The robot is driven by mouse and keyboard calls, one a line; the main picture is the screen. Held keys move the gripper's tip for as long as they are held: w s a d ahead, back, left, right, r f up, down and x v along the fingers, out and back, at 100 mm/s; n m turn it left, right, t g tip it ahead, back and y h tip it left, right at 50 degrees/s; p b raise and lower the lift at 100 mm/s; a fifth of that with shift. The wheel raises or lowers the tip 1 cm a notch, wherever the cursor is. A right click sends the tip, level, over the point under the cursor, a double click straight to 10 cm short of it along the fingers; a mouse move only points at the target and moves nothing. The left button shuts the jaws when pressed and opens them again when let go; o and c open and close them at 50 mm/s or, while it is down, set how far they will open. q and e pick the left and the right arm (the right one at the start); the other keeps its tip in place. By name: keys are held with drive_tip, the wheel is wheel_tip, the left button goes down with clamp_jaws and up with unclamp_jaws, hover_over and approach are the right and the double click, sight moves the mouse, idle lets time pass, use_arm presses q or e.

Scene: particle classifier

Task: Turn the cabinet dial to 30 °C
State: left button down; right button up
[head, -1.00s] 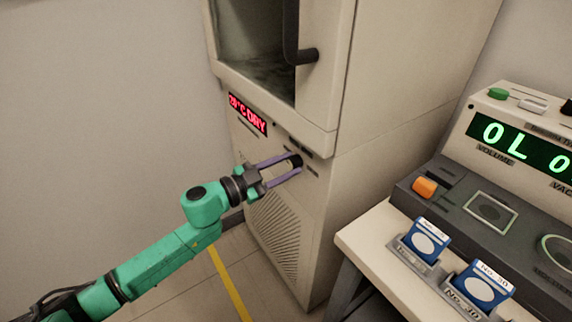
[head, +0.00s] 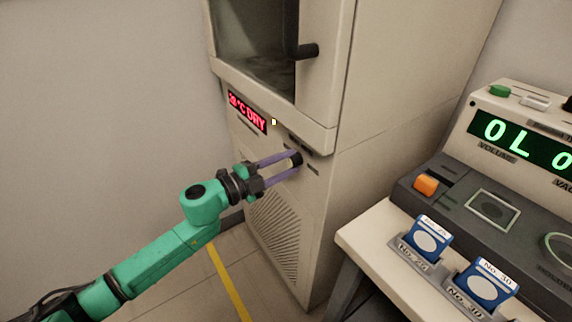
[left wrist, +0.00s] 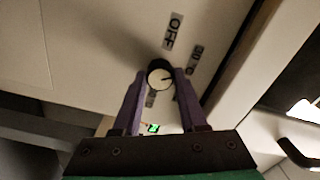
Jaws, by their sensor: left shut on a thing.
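The cabinet (head: 262,88) stands at the upper middle of the head view. Its red display (head: 247,113) ends in "°C DRY"; the first digits are hard to read. The dial (head: 296,159) is a dark knob on the front panel. In the left wrist view the dial (left wrist: 160,74) shows a pale face with a dark pointer line, and an "OFF" label lies above it. My left gripper (head: 294,161) is shut on the dial, with one purple finger on each side. In the left wrist view its fingers flank the knob (left wrist: 160,85). My right gripper is not in view.
The floor left of the cabinet is clear.

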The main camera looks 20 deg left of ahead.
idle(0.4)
use_arm(q)
drive_tip(key=shift+c, duration=2.2)
unclamp_jaws()
drive_tip(key=shift+s+a+f, duration=0.1)
drive_tip(key=shift+s+a, duration=0.2)
drive_tip(key=v, duration=1.3)
drive_tip(key=shift+s+a, duration=0.2)
drive_tip(key=shift+s, duration=0.1)
